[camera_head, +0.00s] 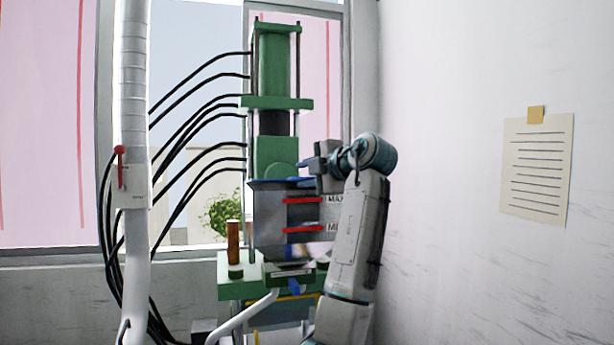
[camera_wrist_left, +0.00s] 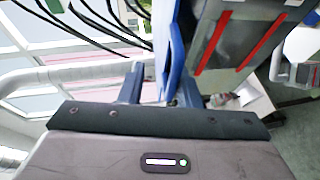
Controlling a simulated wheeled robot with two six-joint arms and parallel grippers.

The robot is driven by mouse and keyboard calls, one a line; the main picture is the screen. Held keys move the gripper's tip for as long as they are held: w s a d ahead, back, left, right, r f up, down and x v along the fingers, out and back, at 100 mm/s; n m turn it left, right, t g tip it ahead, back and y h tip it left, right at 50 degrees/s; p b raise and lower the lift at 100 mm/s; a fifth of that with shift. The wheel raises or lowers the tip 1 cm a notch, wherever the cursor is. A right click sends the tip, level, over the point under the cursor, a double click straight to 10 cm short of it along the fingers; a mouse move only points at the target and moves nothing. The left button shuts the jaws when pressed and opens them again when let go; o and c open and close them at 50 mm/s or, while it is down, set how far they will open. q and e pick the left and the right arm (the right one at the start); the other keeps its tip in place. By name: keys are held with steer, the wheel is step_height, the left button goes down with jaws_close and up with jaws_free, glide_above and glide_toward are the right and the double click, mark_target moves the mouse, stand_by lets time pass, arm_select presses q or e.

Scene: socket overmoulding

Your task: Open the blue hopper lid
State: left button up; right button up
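The hopper (camera_head: 268,215) is a grey see-through box with two red level stripes, on the front of the green machine. Its blue lid (camera_head: 272,181) shows as a thin, roughly level strip along the top, so it looks closed. My left gripper (camera_head: 309,168) is at the upper right of the hopper, close to the lid's right end. In the left wrist view its two fingers (camera_wrist_left: 158,88) stand apart. The blue lid (camera_wrist_left: 175,55) shows as an edge beside the right finger, with the hopper (camera_wrist_left: 238,45) to its right. I cannot tell whether finger and lid touch. My right gripper is not in view.
The tall green press (camera_head: 275,75) rises behind the hopper. Black hoses (camera_head: 195,120) run from it to a white pipe (camera_head: 133,90) at the left. A white wall with a paper note (camera_head: 538,170) is at the right, with free room before it.

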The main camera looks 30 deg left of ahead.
arm_select(q)
steer(key=r+v, duration=0.1)
steer(key=v, duration=1.1)
steer(key=shift+p, duration=0.35)
stand_by(0.5)
steer(key=shift+d+r, duration=0.15)
stand_by(0.4)
